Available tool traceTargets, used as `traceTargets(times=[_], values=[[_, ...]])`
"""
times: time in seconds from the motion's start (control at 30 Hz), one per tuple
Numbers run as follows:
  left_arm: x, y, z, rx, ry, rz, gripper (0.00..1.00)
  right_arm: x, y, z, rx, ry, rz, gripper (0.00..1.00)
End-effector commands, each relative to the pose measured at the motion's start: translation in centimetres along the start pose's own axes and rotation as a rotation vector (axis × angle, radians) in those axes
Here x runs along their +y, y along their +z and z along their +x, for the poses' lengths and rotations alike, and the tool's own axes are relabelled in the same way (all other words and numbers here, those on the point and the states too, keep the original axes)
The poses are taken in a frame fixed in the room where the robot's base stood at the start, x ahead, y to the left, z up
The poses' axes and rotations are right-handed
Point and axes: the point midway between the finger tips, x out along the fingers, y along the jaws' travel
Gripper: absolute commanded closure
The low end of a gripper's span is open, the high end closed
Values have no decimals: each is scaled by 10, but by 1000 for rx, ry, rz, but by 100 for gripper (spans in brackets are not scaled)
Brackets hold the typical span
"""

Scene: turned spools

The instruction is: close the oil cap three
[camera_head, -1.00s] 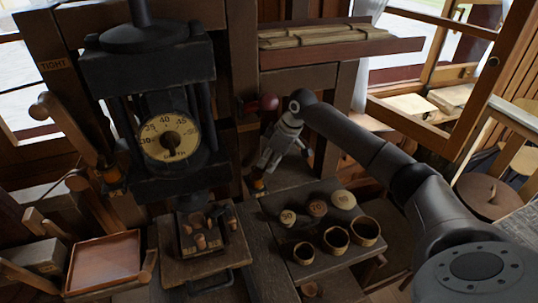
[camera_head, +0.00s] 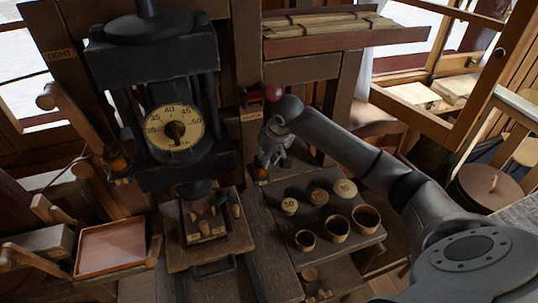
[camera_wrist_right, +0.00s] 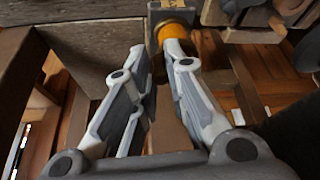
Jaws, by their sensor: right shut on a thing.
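My right gripper (camera_head: 264,160) points down beside the dark post right of the press, its fingers at a small orange oiler (camera_head: 260,173) with a label plate. In the right wrist view the orange oiler (camera_wrist_right: 176,35) and its plate lie just beyond the fingertips (camera_wrist_right: 158,52), touching or nearly touching the right finger. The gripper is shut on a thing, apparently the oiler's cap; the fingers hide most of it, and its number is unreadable. Another orange oiler (camera_head: 118,162) sits on the press's left side. My left gripper is out of view.
The press gauge (camera_head: 174,128) is left of my right gripper. A red knob (camera_head: 272,92) on the post is close above it. Round numbered wooden pieces (camera_head: 318,196) and several wooden rings (camera_head: 336,229) stand on the bench to the right. An empty tray (camera_head: 111,246) is at left.

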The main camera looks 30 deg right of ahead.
Motion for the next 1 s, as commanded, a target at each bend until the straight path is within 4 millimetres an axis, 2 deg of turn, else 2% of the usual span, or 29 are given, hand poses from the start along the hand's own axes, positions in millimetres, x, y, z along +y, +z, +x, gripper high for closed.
traceTargets(times=[0.53, 0.57, 0.63, 1.0], values=[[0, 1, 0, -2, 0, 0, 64, -1, -1, -1, 3, 9, 23, 100], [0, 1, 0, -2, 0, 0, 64, -1, -1, -1, 3, 9, 23, 84], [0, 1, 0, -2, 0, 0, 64, -1, -1, -1, 3, 9, 23, 76], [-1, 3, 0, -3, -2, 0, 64, -1, -1, -4, 2, 10, 22, 76]])
